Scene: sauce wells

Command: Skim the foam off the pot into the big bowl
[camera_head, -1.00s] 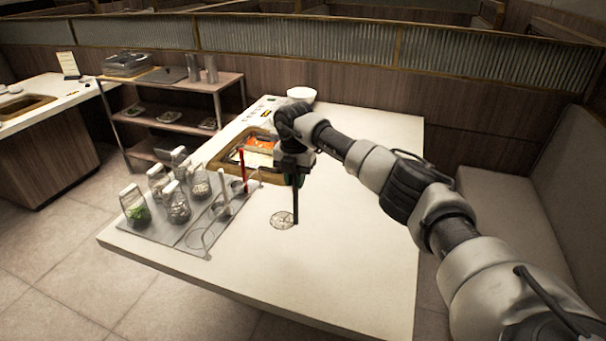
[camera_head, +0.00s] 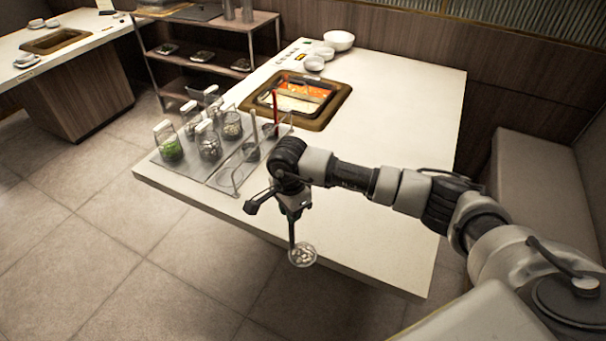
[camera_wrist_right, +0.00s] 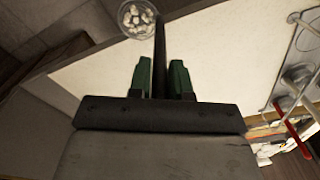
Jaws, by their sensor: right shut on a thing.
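My right gripper (camera_head: 292,208) is shut on the dark handle of a skimmer (camera_head: 303,256), which hangs down over the table's near edge. In the right wrist view the green-padded fingers (camera_wrist_right: 160,82) close on the handle, and the skimmer's round head (camera_wrist_right: 136,18) shows whitish patches; I cannot tell whether these are foam. The pot (camera_head: 288,104), with red and pale broth, is set in the table behind the gripper. The big white bowl (camera_head: 339,40) stands at the far end, past the pot. My left gripper is out of view.
Smaller white bowls (camera_head: 313,63) stand near the big bowl. A grey tray (camera_head: 196,171) at the left edge holds several jars (camera_head: 208,142) and utensils, including a red-handled one (camera_head: 275,108). The table's right side (camera_head: 425,105) is clear.

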